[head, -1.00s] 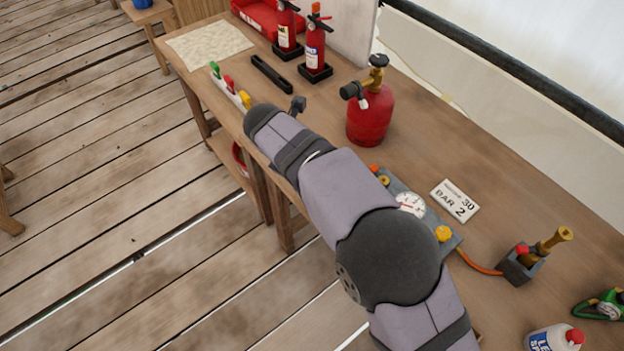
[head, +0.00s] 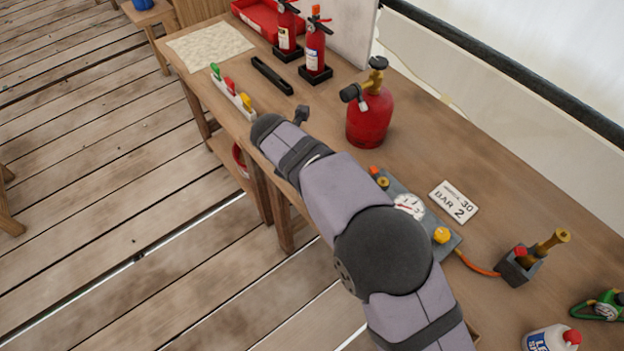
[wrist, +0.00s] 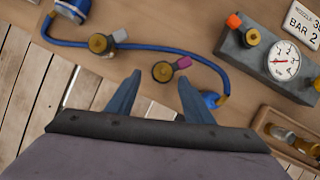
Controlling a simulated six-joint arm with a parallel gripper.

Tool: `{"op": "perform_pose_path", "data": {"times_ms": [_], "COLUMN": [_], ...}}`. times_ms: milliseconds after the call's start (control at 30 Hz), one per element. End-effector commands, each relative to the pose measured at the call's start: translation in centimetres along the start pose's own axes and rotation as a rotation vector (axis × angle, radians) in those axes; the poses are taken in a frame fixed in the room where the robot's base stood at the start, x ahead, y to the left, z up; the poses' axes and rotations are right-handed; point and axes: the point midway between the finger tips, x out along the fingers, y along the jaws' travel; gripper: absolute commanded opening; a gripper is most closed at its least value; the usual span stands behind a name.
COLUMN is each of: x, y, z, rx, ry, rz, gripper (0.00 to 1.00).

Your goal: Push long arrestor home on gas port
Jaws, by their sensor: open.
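In the wrist view my gripper (wrist: 159,80) is open, its two blue-grey fingers spread and nothing held. A round brass fitting with a magenta tab (wrist: 163,71) lies between and just beyond the fingertips. I cannot tell if they touch it. A second brass fitting with a grey tab (wrist: 98,43) is to the upper left. A blue hose (wrist: 150,46) curves past both. I cannot tell which piece is the long arrestor or the gas port. In the head view my own arm hides the gripper and these fittings.
A grey gauge panel (wrist: 246,59) is at right, with a tray (wrist: 262,122) of brass parts below it. In the head view a red cylinder (head: 370,123), a holder with brass piece (head: 518,267) and fire extinguishers (head: 314,50) stand on the bench.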

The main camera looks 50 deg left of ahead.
Motion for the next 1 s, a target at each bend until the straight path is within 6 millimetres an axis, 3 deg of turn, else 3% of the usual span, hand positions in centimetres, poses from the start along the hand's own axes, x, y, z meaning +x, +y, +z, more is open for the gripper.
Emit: {"op": "perform_pose_path", "data": {"times_ms": [400,833,1000], "x": [4.4,4.8,4.8], "y": [-0.3,-0.3,-0.3], "z": [0.3,0.2,0.2], "rx": [0.001,0.001,0.001], "ry": [0.001,0.000,0.000], "rz": [-0.002,-0.001,-0.001], "gripper": [0.47,0.47,0.07]}}
